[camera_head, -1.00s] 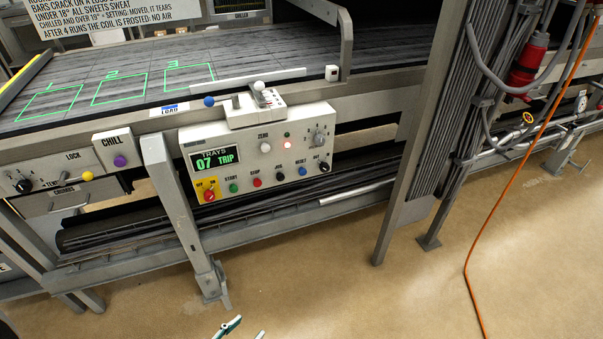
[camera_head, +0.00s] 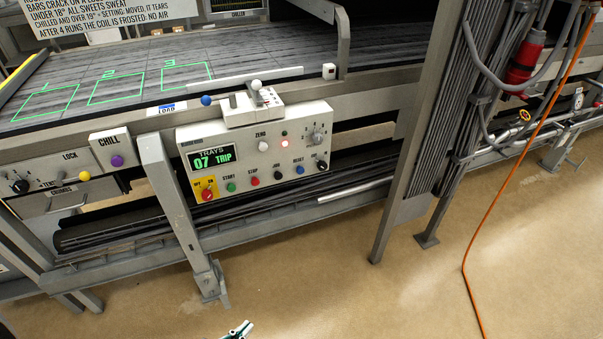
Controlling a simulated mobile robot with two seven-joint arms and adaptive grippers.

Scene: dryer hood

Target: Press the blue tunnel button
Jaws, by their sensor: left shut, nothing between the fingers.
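A grey control panel (camera_head: 215,140) hangs on the front of the conveyor. A blue button (camera_head: 299,170) sits in its lower row under the label RESET. A blue ball knob (camera_head: 206,100) stands above the panel, beside the LOAD label. I see no label reading "tunnel". My left gripper (camera_head: 238,331) shows only its fingertips at the bottom edge, in front of the floor. It is shut and empty, well below the panel and apart from it. My right gripper is out of view.
The panel display reads 07 TRIP, and a red lamp (camera_head: 284,144) glows. Green, red and black buttons and a red switch (camera_head: 208,194) share the panel. A grey leg (camera_head: 165,190) stands left of it, a post (camera_head: 413,150) right. An orange cable (camera_head: 488,210) crosses the floor.

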